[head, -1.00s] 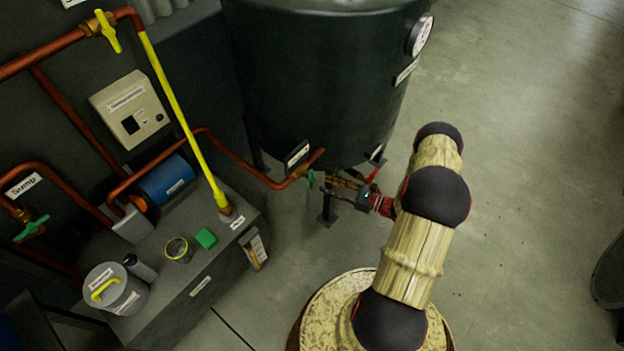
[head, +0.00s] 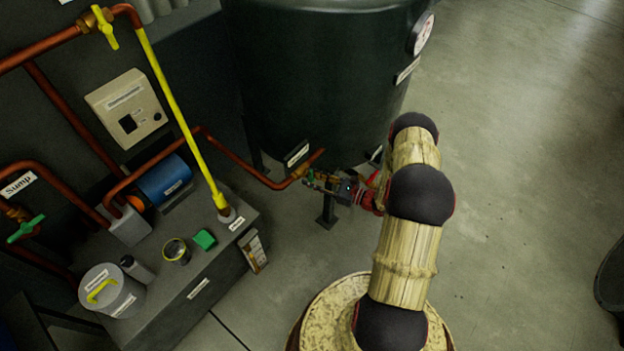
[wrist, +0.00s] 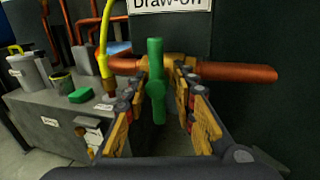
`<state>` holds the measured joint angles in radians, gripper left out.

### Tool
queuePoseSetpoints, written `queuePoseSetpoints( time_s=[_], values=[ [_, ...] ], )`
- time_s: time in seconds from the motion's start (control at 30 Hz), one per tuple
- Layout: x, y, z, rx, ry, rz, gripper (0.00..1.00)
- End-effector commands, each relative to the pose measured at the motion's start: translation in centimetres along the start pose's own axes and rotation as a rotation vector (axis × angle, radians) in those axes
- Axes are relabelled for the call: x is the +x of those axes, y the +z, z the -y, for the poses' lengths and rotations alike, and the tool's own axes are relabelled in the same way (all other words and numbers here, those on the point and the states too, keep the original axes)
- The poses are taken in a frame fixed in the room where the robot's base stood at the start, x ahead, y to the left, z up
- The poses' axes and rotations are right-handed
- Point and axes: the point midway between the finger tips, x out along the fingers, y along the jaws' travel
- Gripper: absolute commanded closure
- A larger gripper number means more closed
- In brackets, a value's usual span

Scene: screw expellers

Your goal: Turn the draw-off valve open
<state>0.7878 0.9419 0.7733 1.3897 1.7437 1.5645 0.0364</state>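The draw-off valve has a green handle (wrist: 156,82) that stands upright in the wrist view, across the copper pipe (wrist: 235,71). A "Draw-Off" label (wrist: 168,4) is above it on the dark tank. My gripper (wrist: 158,100) is open, with one finger on each side of the green handle and a visible gap on both sides. In the head view my gripper (head: 322,184) is at the valve under the tank (head: 310,80), and it mostly hides the handle there.

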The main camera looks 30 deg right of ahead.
Motion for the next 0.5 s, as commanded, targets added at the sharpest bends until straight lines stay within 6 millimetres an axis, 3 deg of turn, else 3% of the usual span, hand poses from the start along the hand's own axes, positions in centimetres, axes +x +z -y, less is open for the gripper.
queuePoseSetpoints(
  time_s=[0.4,0.5],
  values=[
    [-0.01,-0.01,0.01,0.0,0.0,0.0,1.0],
    [-0.01,0.0,0.01,0.0,0.0,0.0,1.0]
  ],
)
